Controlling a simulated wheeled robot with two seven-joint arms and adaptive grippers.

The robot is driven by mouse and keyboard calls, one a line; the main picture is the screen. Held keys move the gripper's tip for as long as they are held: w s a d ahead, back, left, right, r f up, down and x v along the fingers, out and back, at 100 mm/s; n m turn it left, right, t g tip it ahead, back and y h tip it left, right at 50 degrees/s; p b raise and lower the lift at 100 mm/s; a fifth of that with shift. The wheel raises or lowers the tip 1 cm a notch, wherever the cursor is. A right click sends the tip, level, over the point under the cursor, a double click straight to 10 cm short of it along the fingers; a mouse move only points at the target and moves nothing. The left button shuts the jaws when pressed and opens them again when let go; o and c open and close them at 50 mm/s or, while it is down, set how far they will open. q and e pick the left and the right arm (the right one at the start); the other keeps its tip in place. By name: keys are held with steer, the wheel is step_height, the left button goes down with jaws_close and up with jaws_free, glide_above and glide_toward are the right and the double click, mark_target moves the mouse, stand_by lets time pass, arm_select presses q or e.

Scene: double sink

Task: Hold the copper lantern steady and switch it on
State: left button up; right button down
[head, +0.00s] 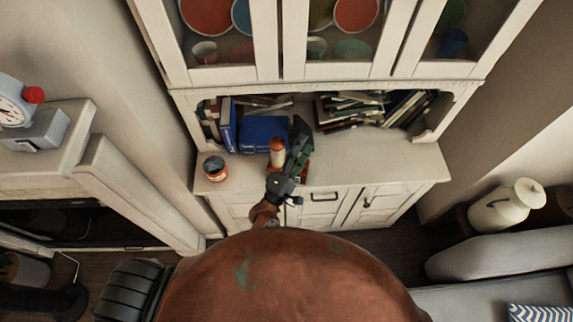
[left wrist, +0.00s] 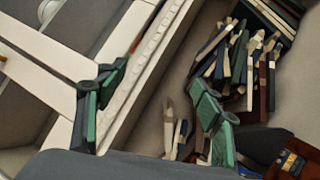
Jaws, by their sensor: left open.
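An upright copper-orange thing with a pale top, which looks like the copper lantern (head: 277,152), stands on the cabinet's counter in the head view. My left gripper (head: 300,146) is just right of it, over the counter, and partly overlaps its lower part. The left wrist view shows the green-padded fingers of this gripper (left wrist: 158,112) spread apart with nothing between them. A dark red-brown thing with a blue and gold patch (left wrist: 290,161) is at that view's lower right; I cannot tell if it is part of the lantern. The lantern's switch is not discernible. My right gripper is not in view.
A dark can with an orange label (head: 215,169) stands on the counter (head: 375,160) left of the lantern. A blue book (head: 264,131) stands behind it, and several books (head: 350,108) lie farther right under the shelf. The right part of the counter is clear.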

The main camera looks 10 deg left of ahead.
arm_select(q)
steer(key=w+a+r+n+t+y, duration=0.1)
steer(key=w+a+n+t+y, duration=0.15)
steer(key=n+y, duration=0.6)
steer(key=n+g+y, duration=0.8)
steer(key=n+y, duration=0.2)
steer(key=n, duration=1)
glide_toward(281, 156)
steer(key=shift+m, duration=0.25)
steer(key=x, duration=0.2)
steer(key=r+x, duration=0.1)
steer(key=x, duration=0.2)
steer(key=shift+w, duration=0.2)
steer(key=shift+a+f+g, duration=0.1)
steer(key=shift+a+g, duration=0.05)
steer(key=shift+g, duration=0.2)
steer(key=shift+w+a, duration=0.25)
steer(key=shift+w, duration=0.1)
steer(key=p+x, duration=0.1)
steer(key=x, duration=0.4)
steer(key=shift+p+x, duration=0.4)
steer(key=shift+x, duration=0.35)
steer(key=shift+f, duration=0.1)
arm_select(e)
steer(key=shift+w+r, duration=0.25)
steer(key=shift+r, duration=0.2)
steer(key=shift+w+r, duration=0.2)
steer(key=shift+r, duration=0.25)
